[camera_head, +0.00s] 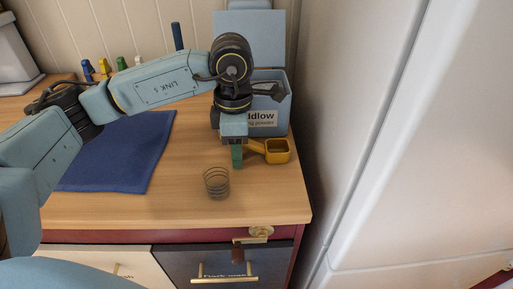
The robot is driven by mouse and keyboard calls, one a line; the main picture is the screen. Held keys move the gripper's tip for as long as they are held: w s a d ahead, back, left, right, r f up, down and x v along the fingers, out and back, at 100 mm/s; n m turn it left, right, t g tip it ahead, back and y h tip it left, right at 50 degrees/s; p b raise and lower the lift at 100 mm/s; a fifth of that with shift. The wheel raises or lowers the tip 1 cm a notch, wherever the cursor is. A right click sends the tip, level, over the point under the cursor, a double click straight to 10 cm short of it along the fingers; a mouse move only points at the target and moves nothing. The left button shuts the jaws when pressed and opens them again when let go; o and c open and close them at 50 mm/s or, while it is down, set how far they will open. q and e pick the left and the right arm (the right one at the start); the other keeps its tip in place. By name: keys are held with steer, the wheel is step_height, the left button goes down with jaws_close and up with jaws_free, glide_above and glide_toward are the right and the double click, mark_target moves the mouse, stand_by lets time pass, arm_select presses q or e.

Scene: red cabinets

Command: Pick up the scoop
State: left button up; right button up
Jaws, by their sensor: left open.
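A yellow scoop with a square cup (278,151) lies on the wooden counter near its right end, and its short handle points left toward my left gripper. My left gripper (237,160) points down just left of the scoop, by the handle's end. Its fingertips look green and are open. The arm hides part of the view behind it, and I cannot tell whether a finger touches the handle. My right gripper is not in view.
A light blue box (284,108) with a label and raised lid stands behind the scoop. A clear glass (217,183) stands in front of the gripper. A dark blue cloth (130,165) lies at left. A white tall surface (345,120) borders the counter on the right.

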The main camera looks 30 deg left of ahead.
arm_select(q)
jaws_close()
steer(key=shift+r, duration=0.15)
